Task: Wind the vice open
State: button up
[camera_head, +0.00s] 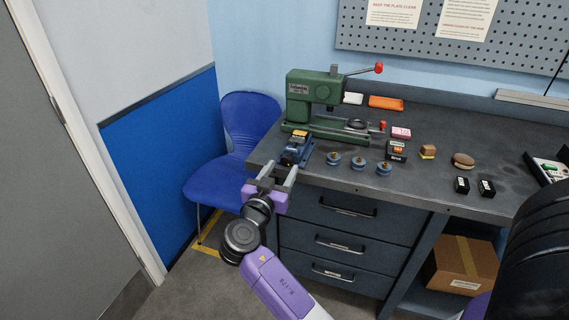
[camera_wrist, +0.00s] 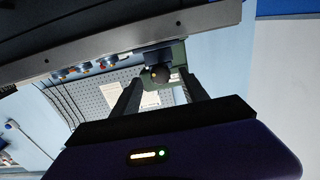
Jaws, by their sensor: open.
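A small blue vice (camera_head: 297,148) stands at the left front corner of the grey bench (camera_head: 432,192), with something yellow on top. My gripper (camera_head: 272,175) is just in front of the bench edge by the vice. Its two fingers are spread apart, and I see nothing held between them. In the wrist view my gripper (camera_wrist: 158,100) has its fingers to either side of a dark round knob (camera_wrist: 160,74), which seems to be the end of the vice's handle. I cannot tell whether either finger touches it.
A green press (camera_head: 318,100) with a red-knobbed lever stands behind the vice. Several small blue round pieces (camera_head: 358,166) and small boxes (camera_head: 397,150) lie to the right. A blue chair (camera_head: 243,125) is close on the left. Drawer handles (camera_head: 347,208) stick out below the bench top.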

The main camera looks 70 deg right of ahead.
aim_at(285, 163)
jog(key=shift+w+d, duration=0.15)
jog(key=shift+d, duration=1.45)
grip_shut()
